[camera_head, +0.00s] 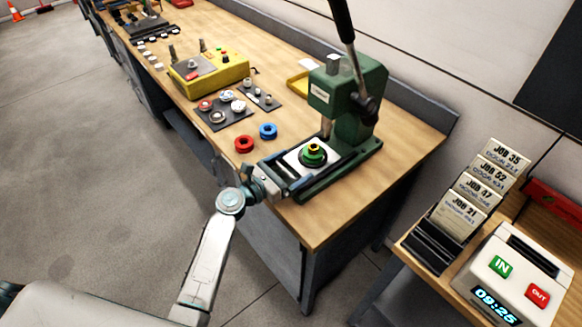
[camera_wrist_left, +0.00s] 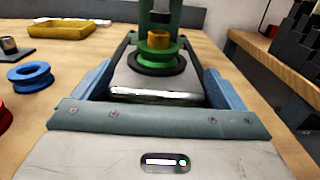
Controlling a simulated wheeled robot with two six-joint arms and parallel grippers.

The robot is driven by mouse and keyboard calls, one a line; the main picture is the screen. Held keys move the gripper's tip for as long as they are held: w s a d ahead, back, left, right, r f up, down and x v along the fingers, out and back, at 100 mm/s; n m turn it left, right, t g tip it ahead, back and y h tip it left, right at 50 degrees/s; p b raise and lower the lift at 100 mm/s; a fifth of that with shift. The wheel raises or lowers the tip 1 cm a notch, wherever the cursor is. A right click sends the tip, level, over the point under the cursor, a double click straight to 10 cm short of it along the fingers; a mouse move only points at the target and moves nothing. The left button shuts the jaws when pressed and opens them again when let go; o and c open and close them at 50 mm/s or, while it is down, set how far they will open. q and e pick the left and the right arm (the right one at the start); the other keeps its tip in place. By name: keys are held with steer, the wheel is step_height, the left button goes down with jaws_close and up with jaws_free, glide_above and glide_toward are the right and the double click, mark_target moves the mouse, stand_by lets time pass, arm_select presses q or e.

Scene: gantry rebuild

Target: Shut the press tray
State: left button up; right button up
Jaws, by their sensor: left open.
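The press tray (camera_head: 296,157) is a pale metal plate at the front of the green press (camera_head: 345,95), drawn out from under its head. A black ring and a green spool with a yellow-brass top (camera_head: 313,151) stand on it. In the left wrist view the tray's bright front edge (camera_wrist_left: 150,93) lies straight ahead, with the spool (camera_wrist_left: 158,56) upright on it. My left gripper (camera_head: 275,178) is open and empty at the tray's front. Its blue fingers flank the tray's front in the wrist view; I cannot tell whether they touch it. My right gripper is out of view.
A red ring (camera_head: 244,144) and a blue ring (camera_head: 268,131) lie left of the press. Behind them are a dark parts board (camera_head: 216,121), a yellow control box (camera_head: 208,74) and a yellow bin (camera_head: 298,86). A time clock (camera_head: 515,268) and card rack stand at right.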

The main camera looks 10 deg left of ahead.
arm_select(q)
steer(key=b+v, duration=0.3)
steer(key=v, duration=0.7)
steer(key=shift+s+a, duration=0.2)
steer(key=shift+s, duration=0.1)
steer(key=shift+c, duration=0.2)
